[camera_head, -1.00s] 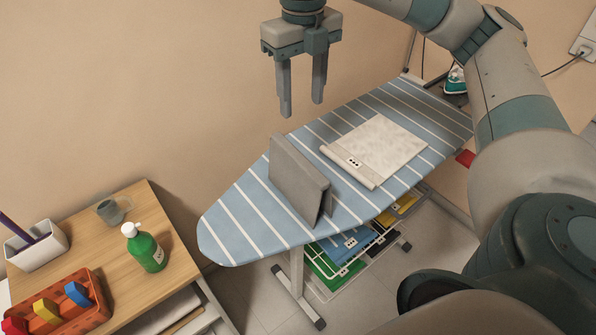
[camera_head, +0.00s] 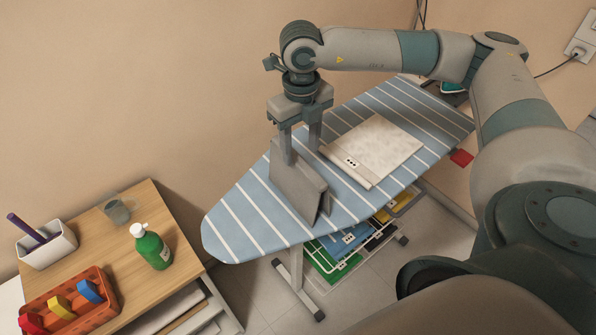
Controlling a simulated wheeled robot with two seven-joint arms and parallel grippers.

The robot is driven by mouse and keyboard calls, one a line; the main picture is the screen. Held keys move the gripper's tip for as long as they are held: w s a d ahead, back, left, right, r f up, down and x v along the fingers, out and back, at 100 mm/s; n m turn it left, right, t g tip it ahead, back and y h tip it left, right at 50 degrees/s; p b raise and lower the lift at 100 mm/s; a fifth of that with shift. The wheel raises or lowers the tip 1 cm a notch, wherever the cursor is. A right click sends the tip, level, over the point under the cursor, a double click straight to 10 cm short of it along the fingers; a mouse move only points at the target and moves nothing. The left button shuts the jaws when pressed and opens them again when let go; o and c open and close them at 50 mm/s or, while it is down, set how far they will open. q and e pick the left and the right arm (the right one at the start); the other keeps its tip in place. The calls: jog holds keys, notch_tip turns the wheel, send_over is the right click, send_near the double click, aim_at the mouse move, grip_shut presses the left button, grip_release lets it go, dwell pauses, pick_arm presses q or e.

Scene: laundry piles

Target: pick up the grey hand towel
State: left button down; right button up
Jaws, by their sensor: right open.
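The grey hand towel (camera_head: 297,193) stands folded on edge, like a tent or upright slab, on the blue striped ironing board (camera_head: 238,219). My right gripper (camera_head: 301,156) points down over the towel's far upper part, open. Its left finger overlaps the towel's broad face in the picture, and its right finger is on the towel's other side, toward the white cloth. I cannot tell whether either finger touches the towel. My left gripper is out of view.
A whitish folded cloth (camera_head: 379,149) lies flat just right of the towel. A wooden side table (camera_head: 112,248) holds a green bottle (camera_head: 151,249), a cup (camera_head: 117,211) and an orange crate (camera_head: 88,318). Folded coloured cloths (camera_head: 349,243) lie under the board.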

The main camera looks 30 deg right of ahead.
aim_at(298, 159)
jog(key=shift+a+f+p, duration=0.15)
jog(key=shift+f+p, duration=0.5)
jog(key=shift+p, duration=0.2)
notch_tip(298, 159, down, 3)
jog(key=shift+w+p, duration=0.15)
jog(key=shift+p, duration=0.65)
jog(key=shift+f, duration=0.45)
jog(key=c, duration=1.2)
